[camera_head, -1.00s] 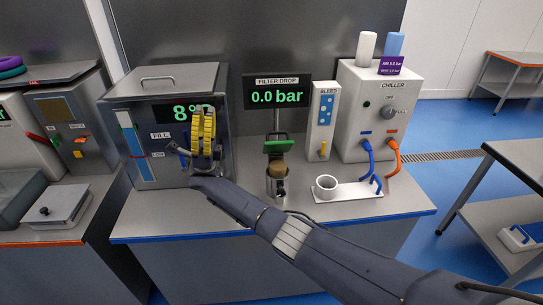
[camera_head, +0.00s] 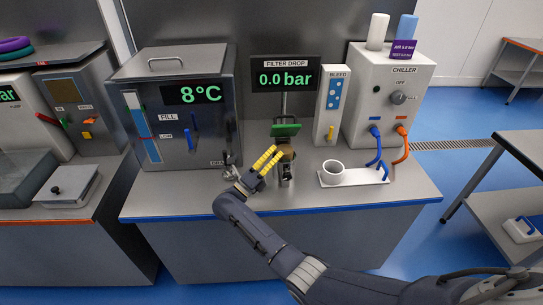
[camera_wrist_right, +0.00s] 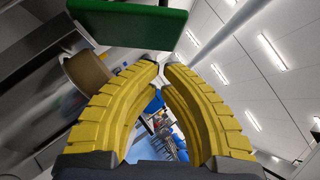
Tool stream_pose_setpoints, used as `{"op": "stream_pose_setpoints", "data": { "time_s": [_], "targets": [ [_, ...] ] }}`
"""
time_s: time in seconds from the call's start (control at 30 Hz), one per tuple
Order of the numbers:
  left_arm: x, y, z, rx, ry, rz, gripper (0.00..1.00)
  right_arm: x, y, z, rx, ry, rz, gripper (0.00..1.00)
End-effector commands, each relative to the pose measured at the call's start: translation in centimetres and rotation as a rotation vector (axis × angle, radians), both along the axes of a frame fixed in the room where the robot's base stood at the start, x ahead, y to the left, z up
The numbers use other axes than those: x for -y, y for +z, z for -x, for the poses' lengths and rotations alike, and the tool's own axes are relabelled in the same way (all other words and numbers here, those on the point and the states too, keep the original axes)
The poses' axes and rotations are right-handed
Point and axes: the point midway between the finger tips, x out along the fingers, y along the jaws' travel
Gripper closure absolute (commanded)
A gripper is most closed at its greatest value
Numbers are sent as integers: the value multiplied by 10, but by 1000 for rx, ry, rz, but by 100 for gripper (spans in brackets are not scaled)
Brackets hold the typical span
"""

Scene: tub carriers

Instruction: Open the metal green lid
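A green plate-like piece (camera_head: 286,129), the only green lid-like part at the filter stand, sits below the FILTER DROP display. It also shows at the top of the right wrist view (camera_wrist_right: 135,20). Under it is a brown round-topped piece (camera_head: 288,151) above a small metal cup (camera_head: 287,172); my fingers partly hide these. A brown rounded piece (camera_wrist_right: 87,72) shows left of the fingers in the wrist view. My right gripper (camera_head: 280,152) has yellow fingers with a narrow gap between the tips and holds nothing visible. It is just below and left of the green piece; contact cannot be told. My left gripper is out of view.
A metal FILL tank (camera_head: 215,130) stands left of the stand. The white BLEED box (camera_head: 330,105) and CHILLER (camera_head: 388,65) stand right. A white mug (camera_head: 333,172) is on a tray (camera_head: 362,178) at the front right. The counter's front left is clear.

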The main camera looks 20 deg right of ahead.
Motion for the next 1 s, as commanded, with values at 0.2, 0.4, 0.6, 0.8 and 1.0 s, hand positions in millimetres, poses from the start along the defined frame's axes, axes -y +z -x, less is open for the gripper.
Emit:
{"op": "stream_pose_setpoints", "data": {
  "time_s": [0.2, 0.4, 0.6, 0.8, 1.0],
  "targets": [
    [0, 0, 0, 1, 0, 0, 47, 26, 16, -11, 3, 0, 4, 100],
    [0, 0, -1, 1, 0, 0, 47, 42, 25, -18, 2, 1, 2, 100],
    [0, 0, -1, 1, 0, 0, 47, 48, 28, -21, 2, 2, 1, 100],
    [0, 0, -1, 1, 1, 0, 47, 49, 29, -21, 1, 1, 1, 100],
    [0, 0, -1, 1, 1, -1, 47, 49, 29, -21, 0, 1, 1, 100]
  ]
}}
